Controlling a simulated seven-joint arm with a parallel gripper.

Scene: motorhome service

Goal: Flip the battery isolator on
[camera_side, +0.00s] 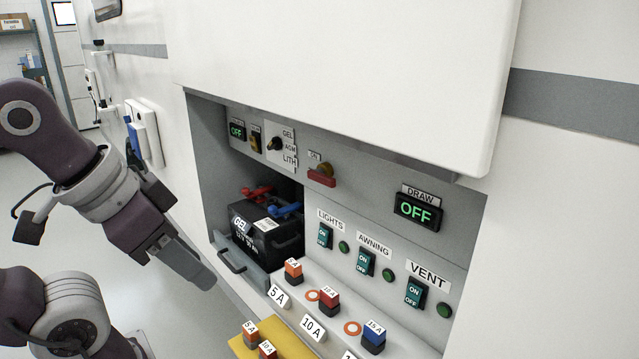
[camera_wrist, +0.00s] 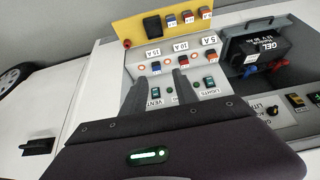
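The likely battery isolator is a red handle (camera_side: 321,177) on a yellowish base, on the grey panel inside the open locker. The handle lies roughly level, below a small label that seems to read ON. I cannot make it out in the wrist view. The DRAW display (camera_side: 417,211) to its right reads OFF. My gripper (camera_side: 204,279) is outside the locker, left of and below the handle, and touches nothing. In the wrist view my gripper (camera_wrist: 157,86) shows two fingers apart with nothing between them.
A black GEL battery (camera_side: 264,236) sits in a tray left below the handle. Rocker switches for LIGHTS (camera_side: 324,236), AWNING (camera_side: 366,262) and VENT (camera_side: 416,293) line the panel. Fuses (camera_side: 329,301) stand on the ledge. A raised white door (camera_side: 350,80) overhangs the locker.

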